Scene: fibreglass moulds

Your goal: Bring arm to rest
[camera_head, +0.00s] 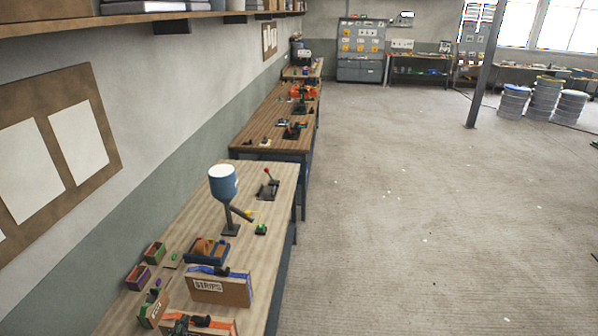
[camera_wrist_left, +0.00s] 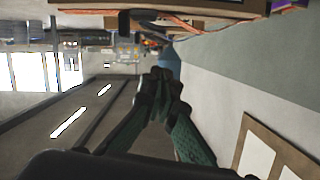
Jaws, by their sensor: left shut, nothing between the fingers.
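My left gripper (camera_wrist_left: 162,78) shows in the left wrist view. Its two dark green fingers come together at black tips, shut with nothing between them. The wrist view is upside down, with the bench and its boxes along the top edge and the fingers clear of them. My right gripper is in neither view.
A long wooden workbench (camera_head: 268,180) runs along the left wall. On it are a blue-topped dispenser (camera_head: 222,184), a STRIPS box (camera_head: 218,290) and small bins (camera_head: 137,275). A shelf (camera_head: 110,22) hangs above. Drums (camera_head: 545,100) and a post (camera_head: 482,70) stand right; floor between is open.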

